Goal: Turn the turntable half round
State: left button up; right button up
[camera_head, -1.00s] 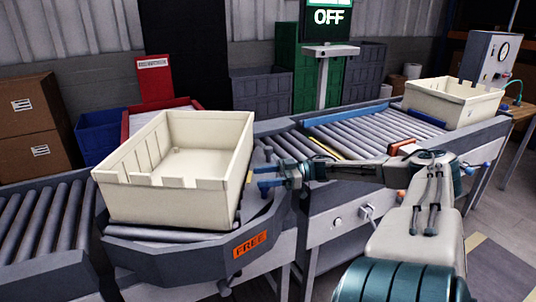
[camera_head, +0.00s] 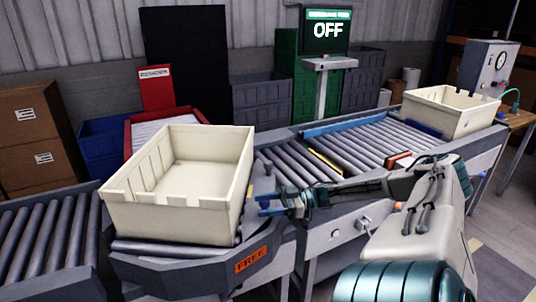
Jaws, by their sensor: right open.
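The turntable (camera_head: 165,265) is a dark grey rounded unit with rollers on top and an orange FREE sign (camera_head: 251,260) on its front. A cream tote (camera_head: 165,218) with notched walls sits on it, empty and upright. My right gripper (camera_head: 264,205) is open, with blue fingertips pointing left. It is just right of the tote's right wall, by the turntable's right rim. I cannot tell whether the fingertips touch anything. My left gripper is not in view.
A roller conveyor (camera_head: 310,166) runs to the right, with a second cream tote (camera_head: 450,110) at its far end. Another roller conveyor (camera_head: 45,240) lies left. A screen reading OFF (camera_head: 328,30) stands behind. Blue, red and grey bins line the back.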

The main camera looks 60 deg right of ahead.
pick_arm(q)
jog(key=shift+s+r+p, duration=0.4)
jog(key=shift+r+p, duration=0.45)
jog(key=shift+p, duration=0.05)
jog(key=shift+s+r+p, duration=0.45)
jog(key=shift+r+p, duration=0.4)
jog(key=shift+p, duration=0.05)
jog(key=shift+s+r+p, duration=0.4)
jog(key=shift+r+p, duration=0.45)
jog(key=shift+p, duration=0.05)
pick_arm(e)
jog(key=s+a+r, duration=0.1)
jog(key=s+a, duration=0.4)
jog(key=a, duration=0.2)
jog(key=shift+s, duration=0.3)
